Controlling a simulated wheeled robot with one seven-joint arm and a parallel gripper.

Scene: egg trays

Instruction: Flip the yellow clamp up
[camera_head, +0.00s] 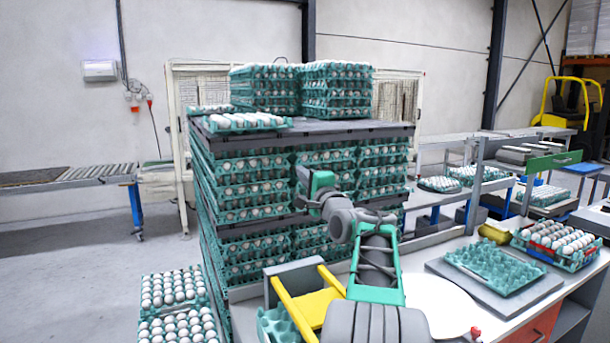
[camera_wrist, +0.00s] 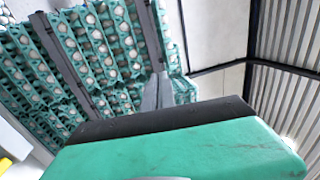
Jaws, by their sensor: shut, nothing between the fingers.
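The yellow clamp (camera_head: 316,302) is at the bottom centre of the head view, left of my arm's base. It has two slanted yellow bars with a yellow plate between them, and a grey block behind. My arm partly hides its right side. My gripper (camera_head: 302,184) is raised above and beyond the clamp, in front of the stacked egg trays, and apart from the clamp. In the wrist view its grey fingers (camera_wrist: 157,92) are together and empty. A small yellow piece shows at the left edge of the wrist view; I cannot tell if it is the clamp.
A tall stack of teal egg trays (camera_head: 250,190) stands just behind my gripper. An empty teal tray (camera_head: 492,265) lies on the counter at right, near a filled egg tray (camera_head: 555,243). A teal tray (camera_head: 280,326) sits by the clamp. More filled trays are on the floor at left.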

